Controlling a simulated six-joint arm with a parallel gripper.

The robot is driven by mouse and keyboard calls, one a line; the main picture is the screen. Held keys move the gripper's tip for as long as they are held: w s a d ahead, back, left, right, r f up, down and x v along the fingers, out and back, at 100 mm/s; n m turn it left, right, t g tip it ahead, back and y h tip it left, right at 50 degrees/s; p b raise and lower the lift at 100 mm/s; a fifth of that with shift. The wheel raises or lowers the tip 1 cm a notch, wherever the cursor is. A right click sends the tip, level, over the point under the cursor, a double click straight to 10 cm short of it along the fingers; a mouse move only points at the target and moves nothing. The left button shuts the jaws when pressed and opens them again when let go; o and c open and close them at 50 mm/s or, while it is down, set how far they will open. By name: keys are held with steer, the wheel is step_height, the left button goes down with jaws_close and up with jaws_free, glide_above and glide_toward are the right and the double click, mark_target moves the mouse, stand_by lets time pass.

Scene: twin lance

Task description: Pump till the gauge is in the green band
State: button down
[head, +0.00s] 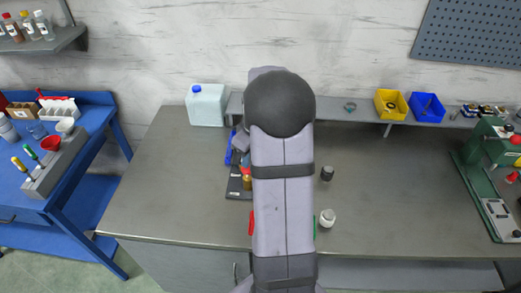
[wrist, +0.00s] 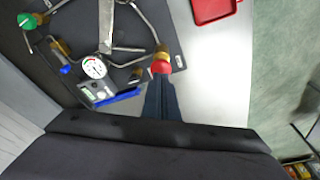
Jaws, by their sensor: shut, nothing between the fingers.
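In the wrist view a round white gauge (wrist: 94,68) sits on the dark board of the pump rig (wrist: 125,75). Its dial has small coloured marks, but the needle is too small to read. A red knob (wrist: 161,67) on a brass fitting stands at the board's edge. My gripper (wrist: 160,78) is shut and empty, its dark fingertips right at the red knob; I cannot tell whether they touch. A green knob (wrist: 28,20) is at the upper left. In the head view my arm hides most of the rig (head: 238,190) and my gripper.
A red tray (wrist: 212,10) lies beside the rig on the grey bench (head: 170,185). A white jug (head: 207,105) stands behind at left. A dark jar (head: 327,173) and a white jar (head: 327,217) stand right of my arm. A green press (head: 485,175) is far right.

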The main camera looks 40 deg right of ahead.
steer(key=shift+f, duration=0.15)
stand_by(0.3)
steer(key=shift+f+b, duration=1.45)
steer(key=shift+f, duration=0.3)
steer(key=shift+r, duration=0.15)
steer(key=shift+r+p, duration=1.8)
steer(key=shift+r, duration=0.45)
step_height(320, 180, up, 6)
steer(key=p, duration=0.5)
steer(key=shift+f+b, duration=2.5)
steer(key=shift+f, duration=1.05)
steer(key=shift+f, duration=0.15)
